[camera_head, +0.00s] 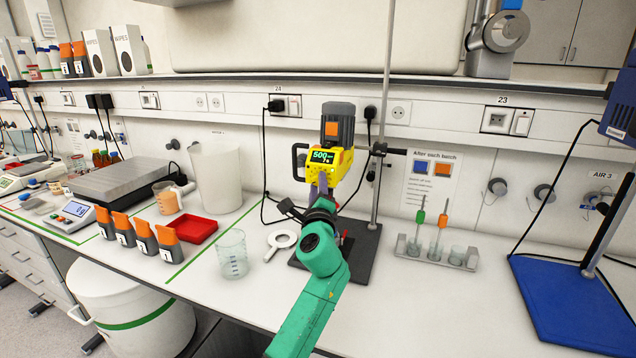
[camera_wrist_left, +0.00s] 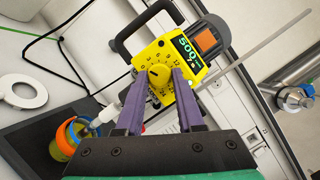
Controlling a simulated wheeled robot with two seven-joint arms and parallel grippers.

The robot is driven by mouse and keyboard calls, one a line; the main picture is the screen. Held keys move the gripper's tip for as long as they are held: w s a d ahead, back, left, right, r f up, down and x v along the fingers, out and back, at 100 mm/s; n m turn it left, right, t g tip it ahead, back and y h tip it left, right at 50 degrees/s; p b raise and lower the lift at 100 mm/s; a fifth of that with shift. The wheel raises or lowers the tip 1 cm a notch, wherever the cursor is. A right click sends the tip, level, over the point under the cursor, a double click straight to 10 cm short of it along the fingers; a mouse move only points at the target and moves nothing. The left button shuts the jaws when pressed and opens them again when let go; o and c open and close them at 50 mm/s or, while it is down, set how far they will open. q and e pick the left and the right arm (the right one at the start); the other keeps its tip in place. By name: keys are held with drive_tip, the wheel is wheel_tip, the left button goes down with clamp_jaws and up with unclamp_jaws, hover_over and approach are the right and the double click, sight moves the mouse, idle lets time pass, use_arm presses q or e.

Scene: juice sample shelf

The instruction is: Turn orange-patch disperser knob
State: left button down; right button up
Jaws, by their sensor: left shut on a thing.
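The yellow disperser (camera_head: 329,160) hangs on a stand rod, with a grey motor housing and an orange patch (camera_wrist_left: 207,38) on it. Its green display (camera_head: 322,156) reads about 500. In the left wrist view, the round yellow knob (camera_wrist_left: 158,74) sits on a numbered dial, with a dark pointer mark on it. My left gripper (camera_wrist_left: 160,78) has its purple fingers on either side of the knob, shut on it. In the head view, my left gripper (camera_head: 322,182) is just below the display and hides the knob. My right gripper is in neither view.
A black stand base (camera_head: 362,252) lies below the disperser.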

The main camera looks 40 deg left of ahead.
use_arm(q)
drive_tip(key=shift+n, duration=0.7)
drive_tip(key=c, duration=0.5)
unclamp_jaws()
drive_tip(key=shift+s, duration=0.1)
drive_tip(key=shift+g, duration=0.3)
drive_tip(key=b+v, duration=0.3)
drive_tip(key=v, duration=1.1)
drive_tip(key=shift+s, duration=0.25)
drive_tip(key=shift+d+f, duration=0.1)
drive_tip(key=shift+f, duration=0.05)
